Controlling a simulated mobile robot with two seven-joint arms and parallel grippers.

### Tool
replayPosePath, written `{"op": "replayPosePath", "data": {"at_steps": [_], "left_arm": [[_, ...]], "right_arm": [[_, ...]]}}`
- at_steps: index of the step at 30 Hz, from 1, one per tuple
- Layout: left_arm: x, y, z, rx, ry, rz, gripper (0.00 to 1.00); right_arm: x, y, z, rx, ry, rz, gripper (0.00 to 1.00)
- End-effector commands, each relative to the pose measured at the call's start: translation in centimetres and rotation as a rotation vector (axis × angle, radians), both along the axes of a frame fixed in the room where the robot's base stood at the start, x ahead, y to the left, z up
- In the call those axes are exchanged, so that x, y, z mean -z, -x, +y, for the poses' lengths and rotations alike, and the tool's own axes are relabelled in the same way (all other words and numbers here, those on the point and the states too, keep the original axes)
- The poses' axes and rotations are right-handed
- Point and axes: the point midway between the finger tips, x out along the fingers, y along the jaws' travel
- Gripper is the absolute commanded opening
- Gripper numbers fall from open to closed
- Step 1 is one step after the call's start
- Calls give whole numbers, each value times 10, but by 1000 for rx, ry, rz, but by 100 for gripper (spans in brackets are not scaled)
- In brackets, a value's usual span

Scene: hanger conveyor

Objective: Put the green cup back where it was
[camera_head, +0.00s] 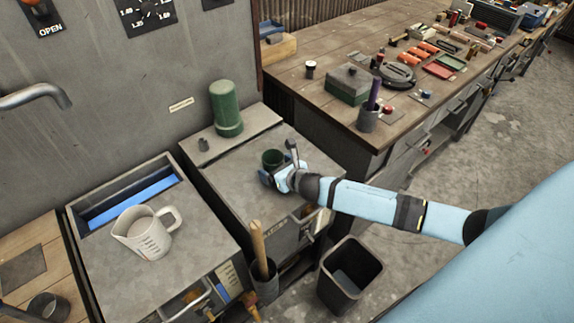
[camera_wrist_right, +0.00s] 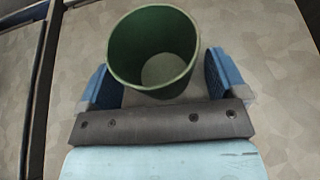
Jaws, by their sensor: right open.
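A small green cup (camera_head: 272,158) stands upright on the top of the grey cabinet (camera_head: 235,190). It looks empty in the right wrist view (camera_wrist_right: 153,50). My right gripper (camera_head: 270,174) is at the cup, and its two blue fingers (camera_wrist_right: 160,80) lie on either side of the cup's lower part. The fingers are open, with small gaps showing beside the cup. The cup's lower near side is partly hidden by the gripper in the head view. My left gripper is in neither view.
A green cylinder (camera_head: 226,108) stands on the ledge behind the cup. A white measuring jug (camera_head: 146,232) stands on the left cabinet. A black bin (camera_head: 349,275) is on the floor in front. The wooden workbench (camera_head: 330,75) at the back right holds a green box (camera_head: 349,84) and tools.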

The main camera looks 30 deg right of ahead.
Motion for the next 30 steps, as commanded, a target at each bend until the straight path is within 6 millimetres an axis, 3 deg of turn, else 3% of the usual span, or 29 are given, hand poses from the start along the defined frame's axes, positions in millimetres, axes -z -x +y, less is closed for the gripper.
{"op": "replayPosePath", "data": {"at_steps": [9,15,21,30], "left_arm": [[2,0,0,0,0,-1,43],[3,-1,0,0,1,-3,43],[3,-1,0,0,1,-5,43],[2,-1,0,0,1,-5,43]], "right_arm": [[-23,62,-9,-2,3,3,91],[-36,92,-13,-2,2,2,91],[-43,104,-14,1,1,0,91],[-43,104,-14,1,0,0,91]]}}
